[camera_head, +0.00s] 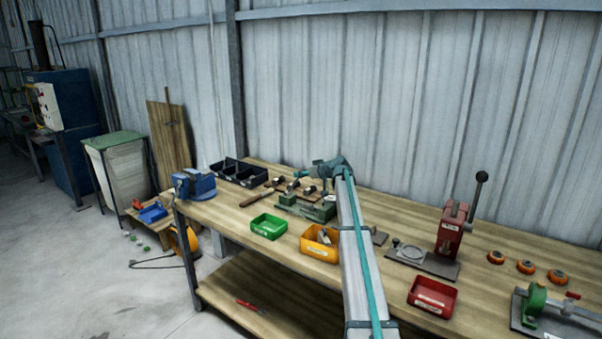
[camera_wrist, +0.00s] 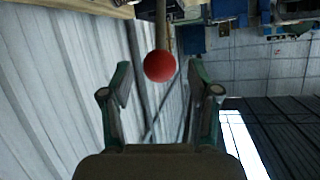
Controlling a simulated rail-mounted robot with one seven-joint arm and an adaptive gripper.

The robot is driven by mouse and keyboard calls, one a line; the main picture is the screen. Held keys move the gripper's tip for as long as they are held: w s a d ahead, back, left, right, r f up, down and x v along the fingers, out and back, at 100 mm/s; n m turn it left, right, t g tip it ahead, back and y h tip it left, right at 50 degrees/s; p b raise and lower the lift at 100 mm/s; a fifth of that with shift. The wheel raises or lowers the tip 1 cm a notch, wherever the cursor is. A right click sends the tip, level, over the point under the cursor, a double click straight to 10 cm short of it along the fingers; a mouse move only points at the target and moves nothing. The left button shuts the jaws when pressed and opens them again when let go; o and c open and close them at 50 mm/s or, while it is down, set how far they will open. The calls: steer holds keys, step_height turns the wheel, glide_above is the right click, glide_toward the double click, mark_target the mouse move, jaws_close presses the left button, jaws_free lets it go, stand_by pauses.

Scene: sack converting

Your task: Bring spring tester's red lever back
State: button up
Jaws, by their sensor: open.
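A round red knob (camera_wrist: 159,66) shows in the wrist view, just ahead of and between the fingertips of my gripper (camera_wrist: 160,76). The fingers are apart, with a gap visible on both sides of the knob. I cannot tell how far ahead of the fingertips the knob is. In the head view my arm reaches over the workbench (camera_head: 400,204), and its teal end is close to a green device (camera_head: 303,207). The arm hides part of that area, and no red lever shows clearly there. I cannot tell which body the knob belongs to.
A red press (camera_head: 452,232) with a black-knobbed lever stands right of my arm. A green fixture (camera_head: 535,300) with a red handle is at the far right. Green (camera_head: 268,227), orange (camera_head: 318,251) and red (camera_head: 432,302) bins line the front. A blue vise (camera_head: 194,184) sits at the left.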

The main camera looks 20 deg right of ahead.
steer(key=shift+x, duration=1.1)
jaws_close()
